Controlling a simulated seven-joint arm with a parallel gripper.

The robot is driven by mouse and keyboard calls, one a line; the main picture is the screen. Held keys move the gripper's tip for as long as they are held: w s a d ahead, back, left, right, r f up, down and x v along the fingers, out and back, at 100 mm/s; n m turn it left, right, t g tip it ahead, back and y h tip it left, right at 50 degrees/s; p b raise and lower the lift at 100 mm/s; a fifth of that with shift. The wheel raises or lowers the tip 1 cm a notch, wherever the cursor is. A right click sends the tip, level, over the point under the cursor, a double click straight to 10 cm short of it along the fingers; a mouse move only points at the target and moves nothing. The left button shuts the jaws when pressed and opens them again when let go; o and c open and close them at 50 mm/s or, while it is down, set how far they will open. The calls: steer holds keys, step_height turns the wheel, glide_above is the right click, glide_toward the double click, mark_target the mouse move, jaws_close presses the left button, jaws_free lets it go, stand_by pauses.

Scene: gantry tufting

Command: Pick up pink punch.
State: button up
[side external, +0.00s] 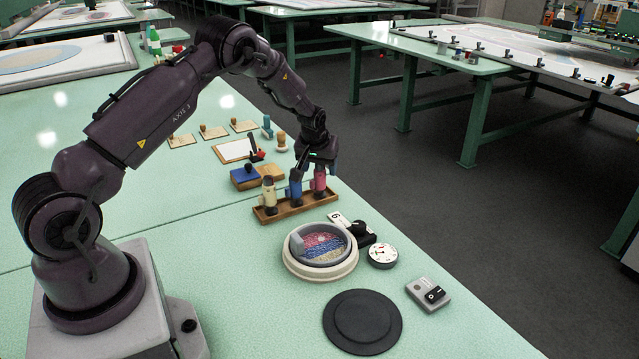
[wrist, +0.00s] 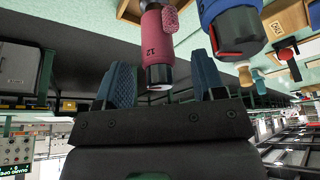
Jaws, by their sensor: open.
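The pink punch (side external: 319,181) stands upright at the right end of a wooden rack (side external: 297,208), beside the blue punch (side external: 295,190) and the cream punch (side external: 269,195). My gripper (side external: 317,166) is above the pink punch, pointing down. In the wrist view, my gripper (wrist: 163,75) is open, and the pink punch (wrist: 153,42) shows between the two blue fingers, closer to the left one by a little. The blue punch (wrist: 234,27) is beyond the right finger. In the side view the gripper partly hides the tops of the pink and blue punches.
A round tub with coloured bits (side external: 320,245) stands in front of the rack, near a dial (side external: 382,255), a switch box (side external: 428,295) and a black disc (side external: 362,321). A blue pad on a wooden block (side external: 246,175) and a clipboard (side external: 236,150) lie behind. The table's right edge is close.

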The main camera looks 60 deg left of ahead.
steer(key=shift+x, duration=1.3)
steer(key=c, duration=1)
steer(key=shift+r, duration=0.1)
steer(key=shift+r, duration=0.55)
steer(key=s+d+r, duration=0.6)
steer(key=s+r, duration=0.5)
steer(key=s, duration=0.1)
steer(key=shift+s+d+r, duration=0.15)
steer(key=shift+d+r, duration=0.2)
steer(key=shift+r, duration=0.05)
